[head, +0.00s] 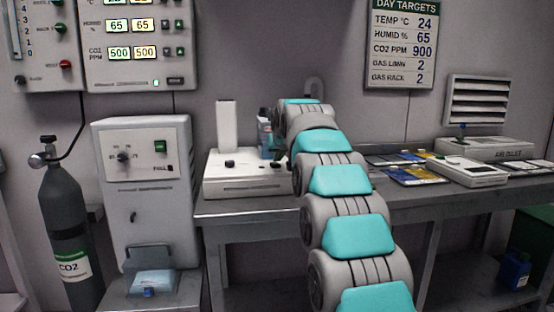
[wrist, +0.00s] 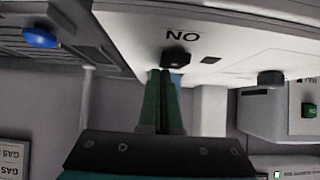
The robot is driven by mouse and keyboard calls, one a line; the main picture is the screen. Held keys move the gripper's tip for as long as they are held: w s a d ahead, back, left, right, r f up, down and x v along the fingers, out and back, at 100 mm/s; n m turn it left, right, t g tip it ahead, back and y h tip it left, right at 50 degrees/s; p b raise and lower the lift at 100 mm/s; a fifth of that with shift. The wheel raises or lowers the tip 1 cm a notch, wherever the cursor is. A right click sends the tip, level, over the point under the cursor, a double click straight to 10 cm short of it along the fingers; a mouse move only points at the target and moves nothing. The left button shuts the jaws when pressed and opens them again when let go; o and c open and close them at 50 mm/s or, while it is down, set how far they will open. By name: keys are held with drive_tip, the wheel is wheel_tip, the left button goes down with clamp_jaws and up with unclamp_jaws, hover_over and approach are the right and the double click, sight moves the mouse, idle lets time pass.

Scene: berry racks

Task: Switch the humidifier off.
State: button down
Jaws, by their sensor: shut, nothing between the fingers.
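A white bench unit (head: 245,186) with an upright white column (head: 227,127) stands at the left of the bench; it appears to be the humidifier, though no name is readable. It has a dark left knob (head: 230,163) and a dark right knob (head: 277,163). In the upside-down wrist view, the unit (wrist: 235,25) shows the right knob (wrist: 175,57) beside an inverted "ON" mark. My gripper (wrist: 162,72) is shut and empty, its green fingertips right by that knob; I cannot tell whether they touch. In the head view, my arm hides most of the gripper.
A white cabinet (head: 145,200) with a dial and green switch stands left of the bench, next to a grey CO2 cylinder (head: 70,225). Packets (head: 413,176) and a flat white device (head: 467,172) lie on the right. A control panel (head: 140,45) hangs upper left.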

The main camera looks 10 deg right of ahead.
drive_tip(key=shift+s+r+b, duration=0.25)
drive_tip(key=shift+s+b, duration=0.2)
drive_tip(key=shift+s, duration=0.55)
drive_tip(key=shift+r, duration=0.1)
drive_tip(key=shift+r+p, duration=0.3)
drive_tip(key=shift+r, duration=0.1)
wheel_tip(320, 180, up, 4)
drive_tip(key=shift+w+f+p, duration=0.1)
drive_tip(key=shift+p, duration=0.6)
drive_tip(key=s+r, duration=0.5)
drive_tip(key=r, duration=0.2)
drive_tip(key=shift+s, duration=0.3)
drive_tip(key=s+f+g, duration=0.4)
drive_tip(key=s+f, duration=0.9)
drive_tip(key=s, duration=0.5)
drive_tip(key=s+f+g, duration=0.4)
drive_tip(key=s+f, duration=0.9)
drive_tip(key=s, duration=0.5)
drive_tip(key=s+f+g, duration=0.4)
drive_tip(key=s+f, duration=0.9)
drive_tip(key=s, duration=0.5)
drive_tip(key=shift+s+a+f, duration=0.3)
drive_tip(key=shift+s, duration=0.1)
